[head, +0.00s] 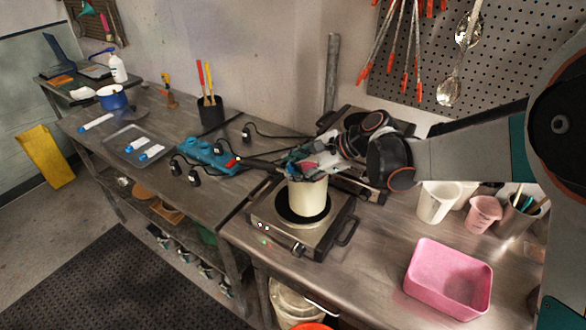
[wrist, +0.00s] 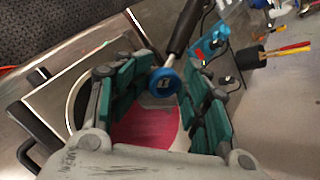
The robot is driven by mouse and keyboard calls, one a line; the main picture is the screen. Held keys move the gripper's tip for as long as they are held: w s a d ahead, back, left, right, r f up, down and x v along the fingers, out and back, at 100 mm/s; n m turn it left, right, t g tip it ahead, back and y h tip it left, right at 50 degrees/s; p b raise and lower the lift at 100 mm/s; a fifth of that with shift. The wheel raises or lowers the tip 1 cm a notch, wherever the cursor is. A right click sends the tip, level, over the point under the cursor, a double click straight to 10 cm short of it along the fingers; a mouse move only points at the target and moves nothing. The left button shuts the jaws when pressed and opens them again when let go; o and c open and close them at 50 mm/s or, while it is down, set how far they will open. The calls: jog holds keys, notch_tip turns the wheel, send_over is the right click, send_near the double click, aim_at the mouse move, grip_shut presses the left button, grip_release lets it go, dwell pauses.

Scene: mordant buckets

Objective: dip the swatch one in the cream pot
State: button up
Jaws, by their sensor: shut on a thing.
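The cream pot (head: 308,198) stands on a hot plate at the middle of the head view. In the wrist view the pot (wrist: 78,105) is open below my gripper, with deep pink inside. My gripper (head: 303,168) is right over the pot's mouth. In the wrist view my gripper (wrist: 163,95) has its two green-padded fingers on either side of a round blue end marked 1 (wrist: 163,82), which I take as swatch one.
The pot's black handle (head: 258,163) points left. A blue power strip (head: 205,154) with plugs and cords lies to the left. More blue-ended swatches lie on a tray (head: 128,152) and beside it.

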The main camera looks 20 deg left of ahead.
jog(key=shift+d+f, duration=0.15)
jog(key=shift+f, duration=0.4)
jog(key=shift+s+a, duration=0.2)
jog(key=shift+a, duration=0.05)
jog(key=shift+r, duration=0.15)
jog(key=shift+w+a+r+p, duration=0.1)
jog(key=shift+a+r+p, duration=0.05)
jog(key=shift+r+p, duration=0.25)
jog(key=shift+w+a+r+p, duration=0.15)
jog(key=shift+r+p, duration=0.1)
jog(key=shift+r, duration=0.2)
jog(key=shift+c, duration=0.7)
jog(key=shift+s+r+p, duration=0.1)
jog(key=shift+r+p, duration=1.8)
jog(key=shift+r, duration=1.6)
grip_shut()
jog(key=shift+f, duration=0.15)
